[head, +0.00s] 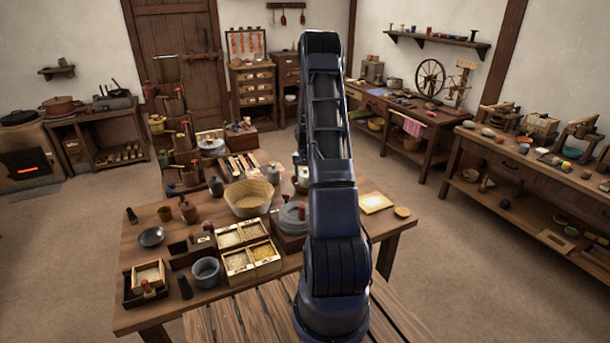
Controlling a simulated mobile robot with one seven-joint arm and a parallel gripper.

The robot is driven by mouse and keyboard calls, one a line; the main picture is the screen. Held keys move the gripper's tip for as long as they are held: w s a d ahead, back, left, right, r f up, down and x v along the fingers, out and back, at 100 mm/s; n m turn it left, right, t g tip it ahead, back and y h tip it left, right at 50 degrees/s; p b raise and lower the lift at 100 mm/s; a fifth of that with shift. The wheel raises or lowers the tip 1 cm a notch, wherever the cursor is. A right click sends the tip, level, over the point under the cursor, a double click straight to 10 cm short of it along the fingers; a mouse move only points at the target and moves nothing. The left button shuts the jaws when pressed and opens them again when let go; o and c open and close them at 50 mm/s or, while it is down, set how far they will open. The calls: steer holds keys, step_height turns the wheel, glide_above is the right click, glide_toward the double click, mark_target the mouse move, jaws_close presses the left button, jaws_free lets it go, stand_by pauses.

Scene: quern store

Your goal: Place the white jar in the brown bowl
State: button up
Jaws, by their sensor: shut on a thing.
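My blue arm rises through the middle of the head view and hides part of the table behind it. A wide tan, basket-like bowl (249,197) stands on the table left of the arm, and a dark shallow bowl (151,237) lies further left.
The wooden table (205,315) is crowded left of my arm. A divided box of grain (240,237), a grey pot (206,271) and a round grey quern (293,217) stand there.

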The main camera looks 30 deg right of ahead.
steer(key=o, duration=1.2)
step_height(320, 180, up, 12)
steer(key=shift+r, duration=0.1)
steer(key=s+a+r+n+t, duration=0.1)
steer(key=s+a+r, duration=0.45)
steer(key=r, duration=0.25)
steer(key=s+a+r+n, duration=0.1)
steer(key=s+a+r, duration=0.45)
steer(key=r, duration=0.25)
steer(key=s+a+r+n+t, duration=0.1)
steer(key=s+a+r, duration=0.4)
steer(key=s+r, duration=0.25)
steer(key=shift+s+a+r+n+t, duration=0.55)
steer(key=shift+s+a, duration=1)
steer(key=shift+s, duration=2.65)
steer(key=shift+s+a+r+n+t, duration=0.5)
steer(key=shift+s+a, duration=1)
steer(key=shift+s, duration=2.75)
steer(key=shift+s+a+r+n+t, duration=0.25)
steer(key=shift+s+a+r+n, duration=0.9)
steer(key=shift+s, duration=3.05)
